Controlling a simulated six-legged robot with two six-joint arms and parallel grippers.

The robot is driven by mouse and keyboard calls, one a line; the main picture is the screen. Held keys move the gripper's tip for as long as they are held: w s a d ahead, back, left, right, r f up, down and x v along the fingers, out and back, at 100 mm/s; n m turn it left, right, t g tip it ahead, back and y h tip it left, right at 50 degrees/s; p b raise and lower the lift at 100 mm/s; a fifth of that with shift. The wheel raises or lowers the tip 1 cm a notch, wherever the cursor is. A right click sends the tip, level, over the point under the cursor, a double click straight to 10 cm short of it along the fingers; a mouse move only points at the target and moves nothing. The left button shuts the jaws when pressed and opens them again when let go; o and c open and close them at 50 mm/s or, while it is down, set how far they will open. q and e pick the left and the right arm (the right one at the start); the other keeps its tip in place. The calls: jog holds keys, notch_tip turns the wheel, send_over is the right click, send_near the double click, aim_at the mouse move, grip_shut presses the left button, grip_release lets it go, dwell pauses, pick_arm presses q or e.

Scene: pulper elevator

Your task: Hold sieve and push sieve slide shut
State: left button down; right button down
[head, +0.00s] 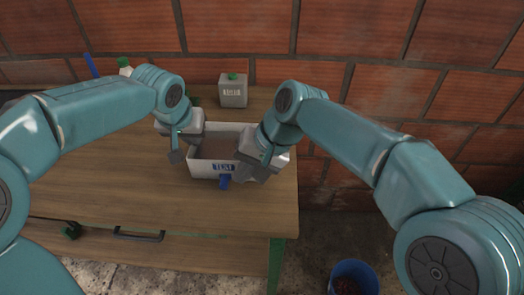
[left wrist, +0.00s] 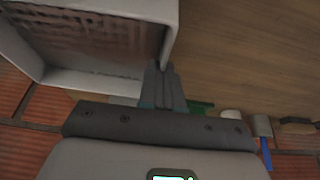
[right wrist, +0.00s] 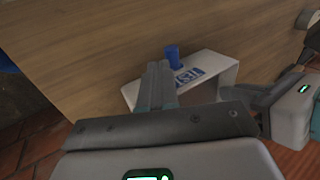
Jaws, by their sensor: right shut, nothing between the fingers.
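The sieve (head: 206,169) is a white open box on the wooden table, with a "TEST" label on its front wall. A blue slide handle (head: 225,182) sticks out below the label; it also shows in the right wrist view (right wrist: 173,52). My left gripper (head: 177,155) is at the sieve's left wall. In the left wrist view its fingers (left wrist: 162,85) are close together around the wall's rim near a corner; the inner finger is hidden in the head view. My right gripper (head: 246,176) is shut and empty, at the sieve's front right, apart from the handle. It hides the sieve's front right part.
A grey container with a green cap (head: 233,92) stands behind the sieve. A white bottle (head: 124,66) and a blue-handled tool (head: 91,66) are at the back left. A brick wall closes the back. A blue bucket (head: 355,278) is on the floor.

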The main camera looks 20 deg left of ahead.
pick_arm(q)
jog(key=shift+s+f, duration=0.15)
jog(key=shift+f, duration=0.25)
pick_arm(e)
jog(key=v, duration=1.1)
pick_arm(q)
jog(key=shift+d, duration=0.1)
pick_arm(e)
jog(key=n+t+y, duration=0.1)
jog(key=t+y, duration=0.1)
jog(key=t, duration=0.3)
send_near(224, 182)
jog(key=w+f, duration=0.1)
jog(key=f, duration=0.1)
jog(key=a+f, duration=0.1)
jog(key=f, duration=0.1)
jog(key=w+a+f, duration=0.1)
jog(key=f, duration=0.1)
jog(key=shift+w+a+f, duration=0.2)
jog(key=shift+w+f, duration=0.15)
jog(key=shift+w, duration=0.05)
jog(key=shift+a, duration=0.1)
